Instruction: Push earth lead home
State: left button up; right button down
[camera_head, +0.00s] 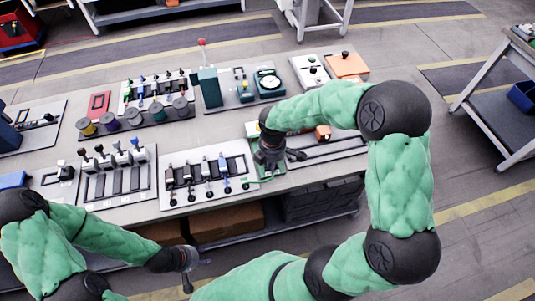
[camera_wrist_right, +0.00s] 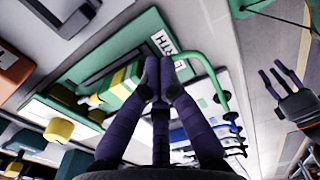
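The green earth lead (camera_wrist_right: 222,88) shows in the right wrist view as a tube curving right and down from my right fingertips. My right gripper (camera_wrist_right: 160,68) has its fingers drawn together across the lead's end. A yellow-and-green striped block (camera_wrist_right: 118,88) lies just left of the fingertips, on a green-framed station with a partly hidden label (camera_wrist_right: 163,42) ending in "RTH". The fingers hide where lead and block meet, so the seating cannot be seen. In the head view my right gripper (camera_head: 272,158) is over this station. My left gripper (camera_head: 190,270) is open and empty before the bench's front edge.
A white panel with several levers (camera_head: 208,176) stands just left of the station, and another lever panel (camera_head: 118,172) lies further left. An orange block (camera_head: 322,132) is right of the station. Coloured spools (camera_head: 132,117) and a green instrument (camera_head: 268,83) stand behind.

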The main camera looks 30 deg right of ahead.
jog(key=shift+w+d, duration=0.2)
jog(key=shift+w, duration=0.55)
jog(key=shift+w+d, duration=0.15)
jog(key=shift+w, duration=0.6)
dwell(0.6)
jog(key=shift+s+p, duration=0.15)
jog(key=shift+p, duration=0.15)
jog(key=shift+s+a, duration=0.15)
jog(key=shift+s, duration=0.35)
notch_tip(320, 180, up, 7)
jog(key=p, duration=0.6)
dwell(1.0)
